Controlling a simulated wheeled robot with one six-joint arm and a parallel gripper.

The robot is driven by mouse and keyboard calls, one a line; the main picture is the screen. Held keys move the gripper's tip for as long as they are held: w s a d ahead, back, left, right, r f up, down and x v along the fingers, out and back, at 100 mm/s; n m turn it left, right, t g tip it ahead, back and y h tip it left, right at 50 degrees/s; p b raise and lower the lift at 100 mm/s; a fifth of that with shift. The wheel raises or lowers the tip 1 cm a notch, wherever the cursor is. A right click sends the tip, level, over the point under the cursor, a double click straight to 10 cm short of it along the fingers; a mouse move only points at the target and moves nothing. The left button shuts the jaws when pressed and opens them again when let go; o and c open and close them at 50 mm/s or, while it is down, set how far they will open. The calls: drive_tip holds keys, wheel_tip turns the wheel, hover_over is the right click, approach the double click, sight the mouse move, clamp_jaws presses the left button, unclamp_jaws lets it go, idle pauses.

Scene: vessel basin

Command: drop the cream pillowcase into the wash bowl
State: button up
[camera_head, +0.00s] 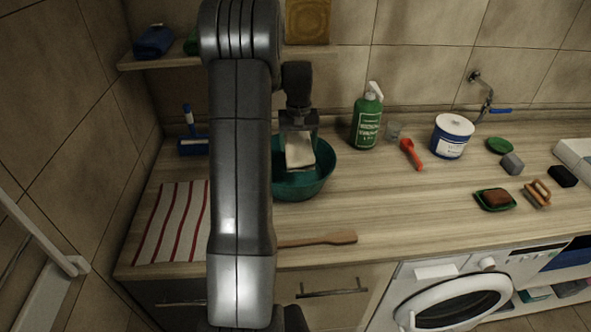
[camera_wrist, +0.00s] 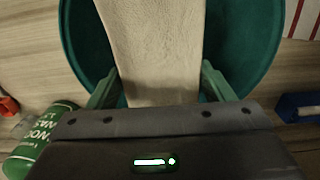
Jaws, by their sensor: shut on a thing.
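The cream pillowcase (camera_head: 299,152) hangs from my gripper (camera_head: 299,133) in the head view. It fills the upper middle of the wrist view as a pale cloth (camera_wrist: 152,50). My gripper (camera_wrist: 160,95) is shut on it. The teal wash bowl (camera_head: 300,185) stands on the counter directly behind and below the cloth. Its rim (camera_wrist: 75,45) shows on both sides of the cloth in the wrist view. My arm hides the bowl's left part in the head view. I cannot tell whether the cloth touches the bowl.
A green spray bottle (camera_head: 367,120) stands right of the bowl, with a glass (camera_head: 392,131), a red brush (camera_head: 410,154) and a white-blue tub (camera_head: 452,136) beyond. A striped towel (camera_head: 172,222) lies left. A wooden spoon (camera_head: 325,239) lies at the front edge.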

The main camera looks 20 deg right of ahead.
drive_tip(key=shift+f+b, duration=0.3)
drive_tip(key=shift+f, duration=0.75)
drive_tip(key=o, duration=1.2)
wheel_tip(320, 180, up, 14)
drive_tip(key=b, duration=0.2)
drive_tip(key=shift+f, duration=0.2)
wheel_tip(320, 180, down, 13)
drive_tip(key=shift+f+p, duration=0.1)
drive_tip(key=shift+p, duration=1)
drive_tip(key=shift+r+p, duration=0.5)
drive_tip(key=shift+r, duration=0.95)
